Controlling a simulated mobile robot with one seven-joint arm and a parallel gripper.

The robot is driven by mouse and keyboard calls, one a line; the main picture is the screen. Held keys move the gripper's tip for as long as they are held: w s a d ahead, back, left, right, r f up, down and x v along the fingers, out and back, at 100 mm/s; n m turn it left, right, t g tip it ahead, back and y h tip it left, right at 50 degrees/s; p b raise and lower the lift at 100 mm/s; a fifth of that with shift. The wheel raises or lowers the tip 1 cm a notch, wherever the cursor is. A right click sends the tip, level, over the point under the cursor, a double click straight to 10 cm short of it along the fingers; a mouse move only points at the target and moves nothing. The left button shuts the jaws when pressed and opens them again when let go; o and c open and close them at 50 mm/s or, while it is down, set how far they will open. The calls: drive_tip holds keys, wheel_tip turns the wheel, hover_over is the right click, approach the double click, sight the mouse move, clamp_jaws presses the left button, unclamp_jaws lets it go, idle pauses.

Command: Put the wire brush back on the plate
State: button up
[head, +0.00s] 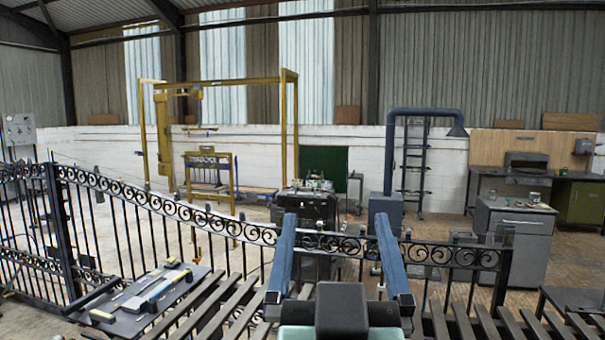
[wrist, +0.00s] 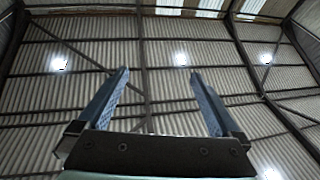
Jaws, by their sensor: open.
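A dark flat plate (head: 124,326) lies at the lower left in the head view, on the slatted surface. Several slim tools lie on it, among them a blue-and-pale one (head: 160,290) and a pale block (head: 102,316). I cannot tell which, if any, is the wire brush. My gripper (head: 335,218) is at the lower middle, to the right of the plate and well apart from it. Its two blue fingers are spread wide with nothing between them. The wrist view shows the empty fingers (wrist: 159,73) against the roof; no plate or tool shows there.
A black wrought-iron scroll gate (head: 150,205) stretches across the scene beyond the slats (head: 215,305). Behind it stand a yellow gantry frame (head: 290,130), a dark cabinet (head: 308,208) and a grey cabinet (head: 515,240). Open floor lies beyond the gate.

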drive_tip(key=s+a+r+t, duration=0.1)
drive_tip(key=s+r+t, duration=0.1)
drive_tip(key=s+r, duration=0.2)
drive_tip(key=s+a+r+t+y, duration=0.1)
drive_tip(key=s+a+r+t, duration=0.1)
drive_tip(key=s+r, duration=0.3)
wheel_tip(320, 180, up, 4)
drive_tip(key=shift+f+n+t, duration=0.1)
drive_tip(key=shift+n+t, duration=0.2)
drive_tip(key=shift+t, duration=0.2)
drive_tip(key=shift+a, duration=0.1)
